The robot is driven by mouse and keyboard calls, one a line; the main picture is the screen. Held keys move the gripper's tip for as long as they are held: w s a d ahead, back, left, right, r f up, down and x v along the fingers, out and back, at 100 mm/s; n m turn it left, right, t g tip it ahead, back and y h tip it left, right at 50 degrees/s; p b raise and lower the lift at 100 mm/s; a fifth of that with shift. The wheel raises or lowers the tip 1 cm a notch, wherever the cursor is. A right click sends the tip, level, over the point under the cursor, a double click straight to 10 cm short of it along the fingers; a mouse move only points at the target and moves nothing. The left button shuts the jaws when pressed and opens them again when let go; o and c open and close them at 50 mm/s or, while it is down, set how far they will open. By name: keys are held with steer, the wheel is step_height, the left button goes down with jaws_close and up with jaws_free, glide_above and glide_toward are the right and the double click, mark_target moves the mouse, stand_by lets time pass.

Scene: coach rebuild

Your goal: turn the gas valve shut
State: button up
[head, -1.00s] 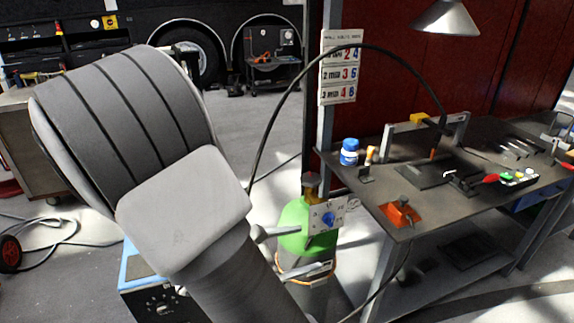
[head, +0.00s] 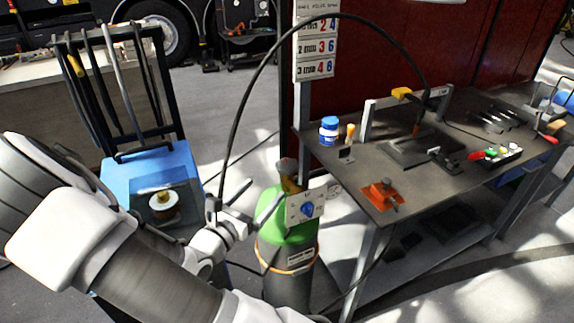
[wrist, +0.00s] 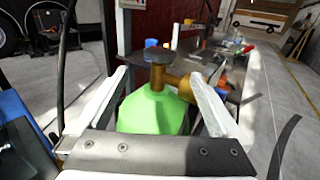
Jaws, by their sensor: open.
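The gas cylinder has a green top (head: 272,218) and a brass valve with a grey cap or handwheel (head: 288,167). A white plate with a blue knob (head: 307,209) sits at its right side. In the wrist view the round grey top (wrist: 158,55) stands on the brass body (wrist: 160,78), above the green shoulder (wrist: 150,114). My gripper (head: 264,191) is open and empty, just left of the cylinder's neck. In the wrist view its two fingers (wrist: 160,76) stand left and right of the valve, which appears between them; contact cannot be told.
A steel workbench (head: 375,200) stands close on the right, with an orange block (head: 382,194) and a blue jar (head: 329,131). A blue welding machine (head: 150,172) stands left, behind my arm. A black hose (head: 240,100) arches over the cylinder.

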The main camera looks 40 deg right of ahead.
mark_target(281, 171)
steer(key=x, duration=1.2)
steer(key=shift+d, duration=0.35)
steer(key=c, duration=1.3)
